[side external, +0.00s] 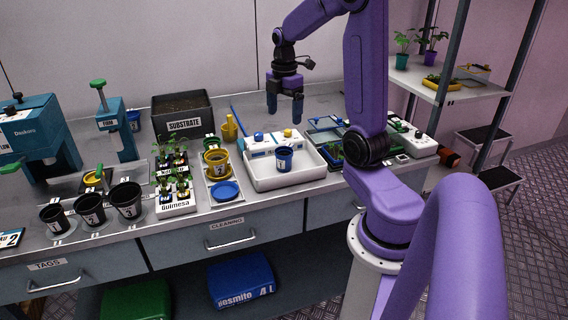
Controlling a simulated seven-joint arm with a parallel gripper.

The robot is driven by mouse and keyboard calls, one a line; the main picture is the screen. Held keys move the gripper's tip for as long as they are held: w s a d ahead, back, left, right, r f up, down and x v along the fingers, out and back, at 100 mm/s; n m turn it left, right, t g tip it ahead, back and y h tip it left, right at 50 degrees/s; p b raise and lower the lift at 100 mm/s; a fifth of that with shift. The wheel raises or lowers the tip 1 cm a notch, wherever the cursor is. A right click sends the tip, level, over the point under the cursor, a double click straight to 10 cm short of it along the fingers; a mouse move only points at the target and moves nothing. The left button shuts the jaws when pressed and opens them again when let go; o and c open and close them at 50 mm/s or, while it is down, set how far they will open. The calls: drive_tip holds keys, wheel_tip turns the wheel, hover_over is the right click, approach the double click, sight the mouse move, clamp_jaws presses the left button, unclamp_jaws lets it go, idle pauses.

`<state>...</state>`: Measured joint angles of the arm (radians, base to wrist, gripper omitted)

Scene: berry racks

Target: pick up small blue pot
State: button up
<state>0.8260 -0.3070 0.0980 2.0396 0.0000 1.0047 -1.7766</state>
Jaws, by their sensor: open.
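A small blue pot (285,160) with a pale label stands upright in the white tray (262,184), near the middle of the work table. My gripper (285,114) is above and behind the tray in this view, fingers pointing down. It is open, with a gap between the fingers and nothing in it, clearly apart from the pot. Another blue pot (134,121) is at the back left, partly hidden by a teal device.
Left of the tray are a yellow pot (215,160), a blue saucer (226,190) and racks of seedlings (176,184). Several black pots (126,198) stand further left. The substrate box (184,108) is behind. My arm partly hides things at the right.

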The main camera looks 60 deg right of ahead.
sight(284, 147)
wheel_tip(284, 147, down, 10)
drive_tip(key=shift+f, duration=0.2)
drive_tip(key=shift+s+a+f, duration=0.1)
drive_tip(key=shift+f, duration=1.25)
drive_tip(key=shift+a+f, duration=0.1)
drive_tip(key=shift+f, duration=1.2)
drive_tip(key=c, duration=1.2)
drive_tip(key=shift+r, duration=0.15)
drive_tip(key=shift+r, duration=0.4)
wheel_tip(284, 147, up, 2)
drive_tip(key=shift+r, duration=0.1)
drive_tip(key=s+a+r, duration=0.8)
drive_tip(key=s+r, duration=0.1)
drive_tip(key=s, duration=0.2)
drive_tip(key=shift+s+r, duration=0.2)
drive_tip(key=shift+r, duration=0.15)
